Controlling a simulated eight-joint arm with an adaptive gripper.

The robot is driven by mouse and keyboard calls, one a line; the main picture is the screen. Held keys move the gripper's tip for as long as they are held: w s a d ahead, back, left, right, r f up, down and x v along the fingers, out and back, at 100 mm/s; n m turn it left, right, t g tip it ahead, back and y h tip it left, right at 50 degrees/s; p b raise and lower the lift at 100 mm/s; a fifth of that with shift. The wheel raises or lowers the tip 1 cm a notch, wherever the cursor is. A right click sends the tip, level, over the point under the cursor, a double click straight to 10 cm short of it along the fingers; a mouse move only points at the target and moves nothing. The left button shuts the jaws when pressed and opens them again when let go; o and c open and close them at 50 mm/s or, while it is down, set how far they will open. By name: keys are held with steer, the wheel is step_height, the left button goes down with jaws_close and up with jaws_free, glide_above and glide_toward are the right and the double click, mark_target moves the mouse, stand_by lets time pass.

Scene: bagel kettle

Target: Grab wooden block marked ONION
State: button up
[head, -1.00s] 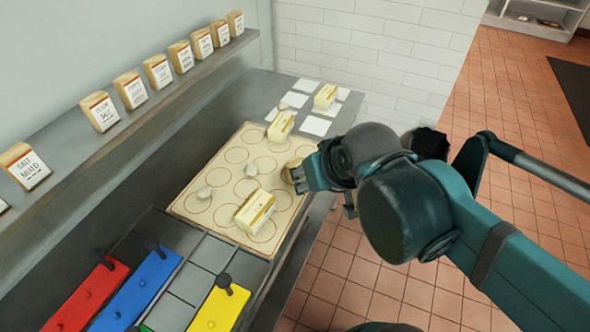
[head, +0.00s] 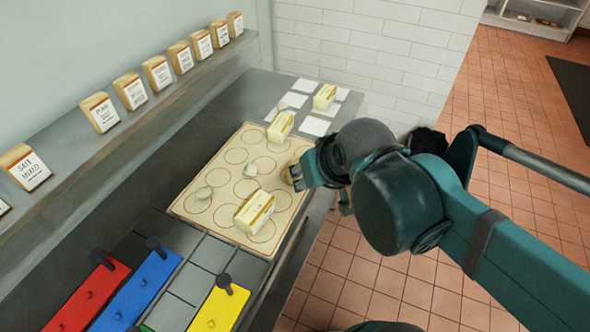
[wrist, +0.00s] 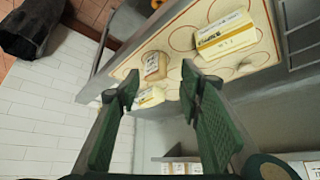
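A small wooden block (wrist: 154,65) with a white label lies on the cream mat (wrist: 122,70) in the wrist view, just beyond my fingertips. Its lettering is too small to read there. In the head view, only a sliver of it shows beside my gripper (head: 300,176), which hides the rest. My gripper (wrist: 160,80) is open, its two green fingers apart with nothing between them. Several wooden blocks with labels stand on the wall shelf (head: 75,150); one reads SALT MIXED (head: 27,168). I cannot make out ONION on any block.
Yellow butter-like packs lie on the mat (head: 255,212) and behind it (head: 325,96). Lidded red (head: 90,295), blue (head: 140,288) and yellow (head: 222,308) bins are at the front. The tiled floor lies right of the counter.

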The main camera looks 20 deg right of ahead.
steer(key=shift+w+m+p, duration=0.6)
steer(key=shift+w+p, duration=0.35)
steer(key=shift+w, duration=0.4)
steer(key=m+g+h+p, duration=0.2)
steer(key=m+g+p, duration=0.1)
steer(key=m+p, duration=0.4)
glide_above(292, 164)
steer(key=s+a+p, duration=0.1)
steer(key=s, duration=0.2)
step_height(292, 164, down, 4)
steer(key=shift+w+a+f+m+g+h+p, duration=0.2)
steer(key=shift+w+f+m+g+h+p, duration=0.35)
steer(key=shift+w+f+p, duration=0.4)
steer(key=shift+f, duration=0.1)
steer(key=shift+f, duration=0.15)
steer(key=shift+b+x, duration=0.3)
steer(key=shift+x, duration=0.9)
steer(key=shift+d, duration=0.1)
steer(key=shift+b+x, duration=0.45)
steer(key=shift+x, duration=2.1)
steer(key=shift+s+d, duration=0.1)
